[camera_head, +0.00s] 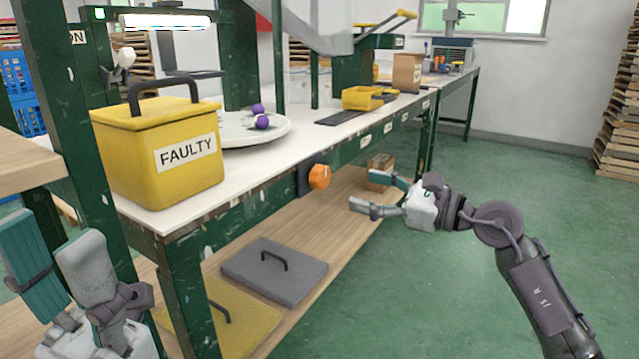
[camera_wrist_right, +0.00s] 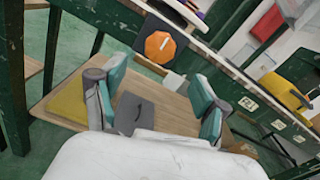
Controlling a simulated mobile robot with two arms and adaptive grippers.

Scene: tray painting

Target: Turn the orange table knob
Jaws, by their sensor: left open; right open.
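The orange knob (camera_head: 319,177) sits on a dark plate on the green front rail of the table (camera_head: 240,179). In the right wrist view the knob (camera_wrist_right: 160,47) shows its face with a pale mark, ahead of the fingers and apart from them. My right gripper (camera_head: 374,193) is open and empty, to the right of the knob in the head view; its fingers frame the space below the knob in the wrist view (camera_wrist_right: 158,105). My left gripper (camera_head: 50,265) is open and empty at the lower left, in front of the table's near leg.
A yellow box marked FAULTY (camera_head: 130,160) and a round white plate (camera_head: 275,138) with purple items stand on the table. A grey lid (camera_head: 290,277) and yellow lid (camera_head: 250,325) lie on the lower shelf, with a cardboard box (camera_head: 381,163) further back.

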